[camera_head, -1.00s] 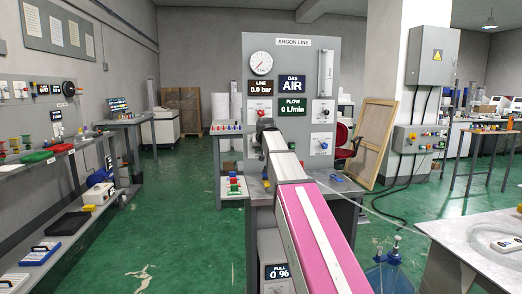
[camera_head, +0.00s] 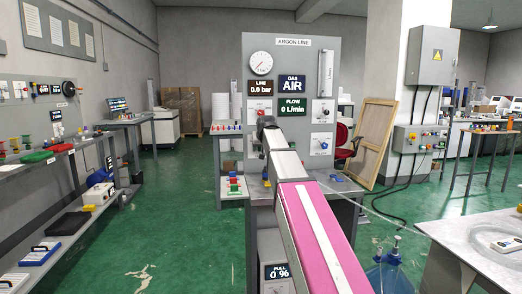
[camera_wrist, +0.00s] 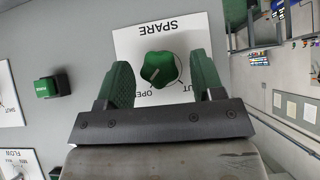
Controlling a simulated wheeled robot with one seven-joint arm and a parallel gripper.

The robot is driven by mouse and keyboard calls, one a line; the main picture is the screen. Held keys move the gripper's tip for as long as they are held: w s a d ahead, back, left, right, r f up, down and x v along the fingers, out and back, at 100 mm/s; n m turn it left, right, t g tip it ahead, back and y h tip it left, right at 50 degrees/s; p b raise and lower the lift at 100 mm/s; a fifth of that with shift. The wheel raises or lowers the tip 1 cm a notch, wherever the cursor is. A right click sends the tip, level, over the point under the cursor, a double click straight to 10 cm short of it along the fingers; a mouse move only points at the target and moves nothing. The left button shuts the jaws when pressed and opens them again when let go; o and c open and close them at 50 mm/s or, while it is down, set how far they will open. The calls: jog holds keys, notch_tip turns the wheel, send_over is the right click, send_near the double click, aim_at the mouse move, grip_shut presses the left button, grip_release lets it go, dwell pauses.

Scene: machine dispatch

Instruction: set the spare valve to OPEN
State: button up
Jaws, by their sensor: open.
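The spare valve is a green knob (camera_wrist: 158,70) on a white plate (camera_wrist: 130,42) marked SPARE, with OPEN and SHUT lettering. The plate appears upside down in the wrist view. A grey mark shows on the knob face; I cannot tell clearly which label it indicates. My gripper (camera_wrist: 160,60) is open, with one green finger on each side of the knob. Gaps show between the fingers and the knob. In the head view my gripper (camera_head: 265,124) is at the argon line panel (camera_head: 292,62), and my arm hides the spare valve.
The panel carries a gauge (camera_head: 261,63), a red-knobbed valve (camera_head: 259,106) and other valves at right (camera_head: 322,112). The gas display (camera_head: 291,84) reads AIR. In the wrist view, a dark-backed green block (camera_wrist: 46,88) stands out left of the plate. A wooden frame (camera_head: 371,142) leans at right.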

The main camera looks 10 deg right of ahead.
jog(key=v, duration=0.9)
jog(key=shift+s+r, duration=0.1)
